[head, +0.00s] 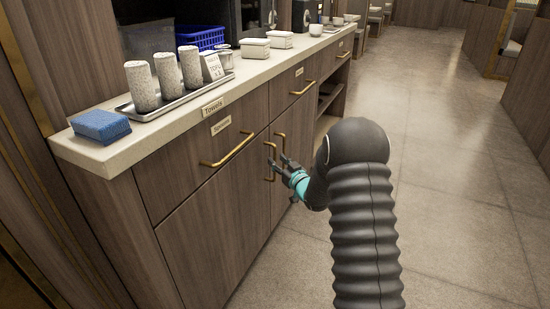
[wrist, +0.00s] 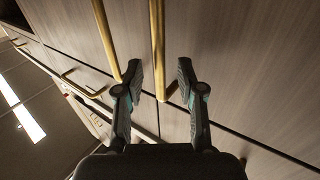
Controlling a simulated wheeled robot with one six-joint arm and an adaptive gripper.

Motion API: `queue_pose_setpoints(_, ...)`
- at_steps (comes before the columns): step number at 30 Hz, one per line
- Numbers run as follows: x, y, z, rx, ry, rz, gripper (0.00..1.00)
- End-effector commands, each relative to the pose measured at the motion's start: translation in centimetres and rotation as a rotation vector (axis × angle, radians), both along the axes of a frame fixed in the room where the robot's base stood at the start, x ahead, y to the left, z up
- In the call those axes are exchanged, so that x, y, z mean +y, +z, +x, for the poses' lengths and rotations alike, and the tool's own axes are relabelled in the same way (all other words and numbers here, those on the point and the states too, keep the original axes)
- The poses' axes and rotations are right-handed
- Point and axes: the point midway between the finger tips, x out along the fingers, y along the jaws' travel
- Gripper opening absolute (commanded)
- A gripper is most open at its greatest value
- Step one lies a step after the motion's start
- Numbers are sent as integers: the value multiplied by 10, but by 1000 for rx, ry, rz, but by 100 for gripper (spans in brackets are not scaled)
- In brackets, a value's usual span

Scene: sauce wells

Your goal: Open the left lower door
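The left lower door (head: 215,225) is a wood-grain panel under the left drawer, and it looks shut. Its upright brass handle (head: 268,152) is near its right edge. The right door's similar handle (head: 280,143) is close beside it. My gripper (head: 278,163) is at these handles, its fingers apart. In the wrist view, my gripper (wrist: 160,78) is open, with one brass handle (wrist: 157,35) between its fingers in the picture; this looks like the left door's handle. The other handle (wrist: 106,38) lies outside the fingers, to the left. Contact cannot be told.
Above the door is a drawer with a brass handle (head: 228,150). The countertop (head: 155,128) holds a blue sponge (head: 100,126), a metal tray (head: 150,114) with rolled towels and a blue basket (head: 202,38). The floor (head: 440,150) to the right is clear.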

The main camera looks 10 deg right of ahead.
Motion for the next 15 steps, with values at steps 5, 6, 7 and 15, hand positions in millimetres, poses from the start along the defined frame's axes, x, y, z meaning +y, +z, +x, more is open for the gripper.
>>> queue_pose_setpoints(5, 7, 0, 18, 0, 2, 0, 38)
queue_pose_setpoints(6, 8, 0, 20, 0, 2, 0, 38)
queue_pose_setpoints(7, 8, 0, 22, 0, 1, 0, 38)
queue_pose_setpoints(15, 9, 0, 24, 0, 1, 0, 38)
